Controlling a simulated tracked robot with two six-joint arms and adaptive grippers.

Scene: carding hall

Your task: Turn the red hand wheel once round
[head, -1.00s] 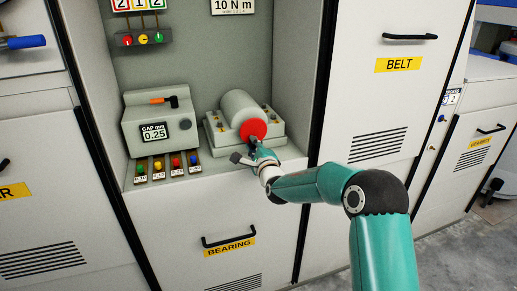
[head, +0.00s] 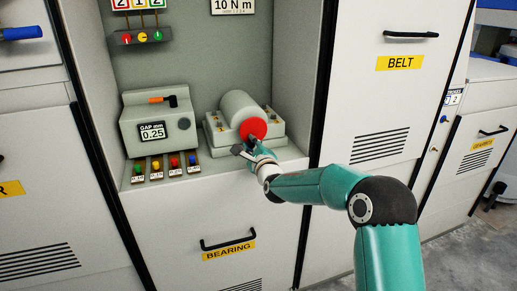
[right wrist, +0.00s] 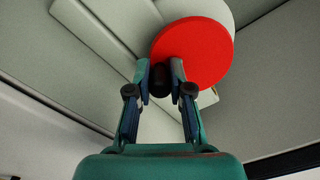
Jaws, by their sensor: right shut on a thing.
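The red hand wheel (head: 254,128) is a flat red disc on the front end of a grey cylinder (head: 239,107) in the cabinet bay. In the right wrist view the wheel (right wrist: 198,50) fills the upper middle, just beyond the fingers. My right gripper (head: 249,146) is at the wheel's lower edge. In the right wrist view its fingers (right wrist: 163,76) are shut on a dark handle (right wrist: 188,89) in front of the disc. The fingers hide part of the handle, and its joint with the wheel is hard to make out. My left gripper is not in view.
Several coloured knobs (head: 175,162) line the ledge's front. A black drawer handle (head: 228,239) is below. The bare ledge right of the wheel is narrow.

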